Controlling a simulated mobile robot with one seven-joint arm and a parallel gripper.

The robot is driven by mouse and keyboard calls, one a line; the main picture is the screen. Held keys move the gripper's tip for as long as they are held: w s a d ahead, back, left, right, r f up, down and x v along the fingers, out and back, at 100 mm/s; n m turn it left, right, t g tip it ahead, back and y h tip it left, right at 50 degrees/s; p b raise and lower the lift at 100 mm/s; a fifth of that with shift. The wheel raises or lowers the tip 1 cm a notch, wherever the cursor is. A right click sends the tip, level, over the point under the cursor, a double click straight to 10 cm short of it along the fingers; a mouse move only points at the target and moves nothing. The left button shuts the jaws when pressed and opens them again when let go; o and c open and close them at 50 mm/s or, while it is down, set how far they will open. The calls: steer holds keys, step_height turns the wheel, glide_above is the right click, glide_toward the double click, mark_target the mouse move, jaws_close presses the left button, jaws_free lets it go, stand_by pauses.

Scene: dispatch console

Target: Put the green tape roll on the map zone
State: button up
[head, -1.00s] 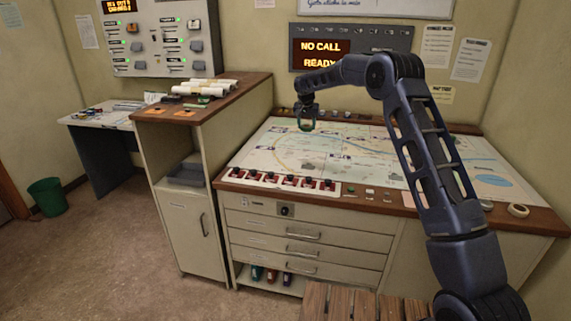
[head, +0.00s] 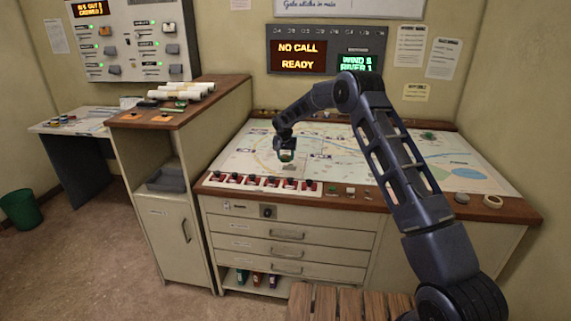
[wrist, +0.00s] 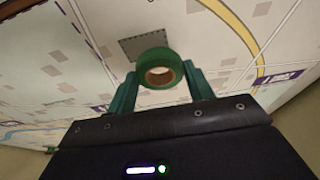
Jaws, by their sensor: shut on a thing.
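The green tape roll (wrist: 160,70) is between the green fingers of my gripper (wrist: 156,84) in the wrist view, its brown core facing the camera. In the head view the roll (head: 287,156) shows small at the tip of my gripper (head: 286,152), which is shut on it. The gripper points down over the left half of the map (head: 350,165) on the console. A dark grey rectangle (wrist: 146,46) is printed on the map just beyond the roll in the wrist view. I cannot tell whether the roll touches the map.
A row of red switches (head: 262,182) lines the map's front edge. A small green object (head: 428,135) sits at the map's back right. Rolled papers (head: 185,90) lie on the cabinet at left.

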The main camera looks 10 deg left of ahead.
mark_target(286, 167)
steer(key=shift+f, duration=2.05)
steer(key=o, duration=1)
steer(key=shift+f, duration=0.15)
steer(key=shift+c, duration=0.2)
